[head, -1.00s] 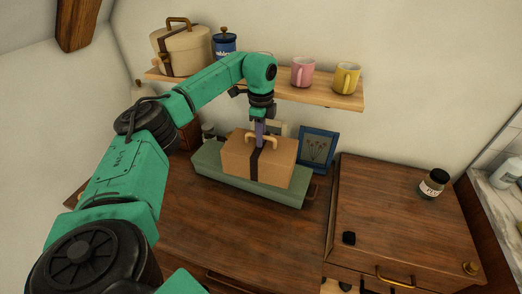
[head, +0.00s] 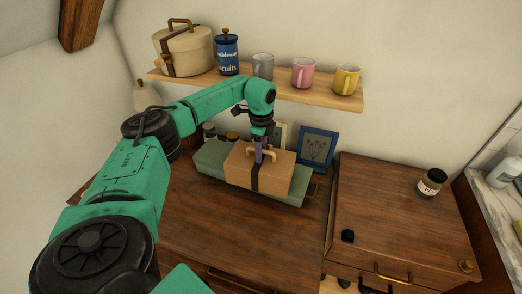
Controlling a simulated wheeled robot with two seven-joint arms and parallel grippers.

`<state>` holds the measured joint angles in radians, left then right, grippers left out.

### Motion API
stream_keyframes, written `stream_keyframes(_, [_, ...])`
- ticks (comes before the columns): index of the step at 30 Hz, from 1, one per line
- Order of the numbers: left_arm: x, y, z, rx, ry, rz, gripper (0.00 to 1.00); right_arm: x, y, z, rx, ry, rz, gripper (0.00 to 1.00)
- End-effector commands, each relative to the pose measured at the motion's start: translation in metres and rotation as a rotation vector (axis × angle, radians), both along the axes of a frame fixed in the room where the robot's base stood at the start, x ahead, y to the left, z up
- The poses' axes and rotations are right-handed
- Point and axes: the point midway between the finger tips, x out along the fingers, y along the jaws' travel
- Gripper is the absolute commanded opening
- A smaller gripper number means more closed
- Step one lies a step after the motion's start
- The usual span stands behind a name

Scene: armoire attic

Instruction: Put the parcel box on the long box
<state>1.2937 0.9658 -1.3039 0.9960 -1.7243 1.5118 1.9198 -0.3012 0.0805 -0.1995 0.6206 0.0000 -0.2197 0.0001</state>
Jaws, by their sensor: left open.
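The parcel box (head: 245,174), tan with a dark band and a light handle, is upright at the long box. The long box (head: 300,190) is green and low on the dresser top, showing to the left and right of the parcel box. The parcel box hides the middle of its front edge; I cannot tell how fully it rests on the long box. My left gripper (head: 261,157) is open, pointing down at the parcel's handle, with its fingertips around or beside the handle. My right gripper is not in view.
A shelf (head: 290,90) above holds a round case, a blue canister and several mugs. A blue picture frame (head: 317,149) and small jars stand behind the long box. A dark-lidded jar (head: 431,183) stands on the right cabinet. The dresser's front top (head: 220,230) is clear.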

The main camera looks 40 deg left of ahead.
Motion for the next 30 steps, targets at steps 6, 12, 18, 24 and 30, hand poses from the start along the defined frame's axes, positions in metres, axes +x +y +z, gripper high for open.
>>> stream_keyframes(6, [0.001,0.0,0.023,-0.001,-0.006,0.001,0.47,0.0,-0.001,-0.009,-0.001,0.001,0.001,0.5])
stream_keyframes(12, [0.001,0.0,0.078,-0.001,-0.007,0.001,0.47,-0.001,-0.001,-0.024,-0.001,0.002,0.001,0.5])
stream_keyframes(18, [0.0,0.0,0.117,0.0,-0.003,0.0,0.47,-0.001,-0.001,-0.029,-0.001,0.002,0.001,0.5])
stream_keyframes(24, [0.0,0.0,0.123,0.0,0.0,0.0,0.47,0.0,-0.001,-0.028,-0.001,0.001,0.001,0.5])
stream_keyframes(30, [0.0,0.0,0.123,0.0,0.0,0.0,0.47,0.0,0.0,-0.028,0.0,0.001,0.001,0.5])
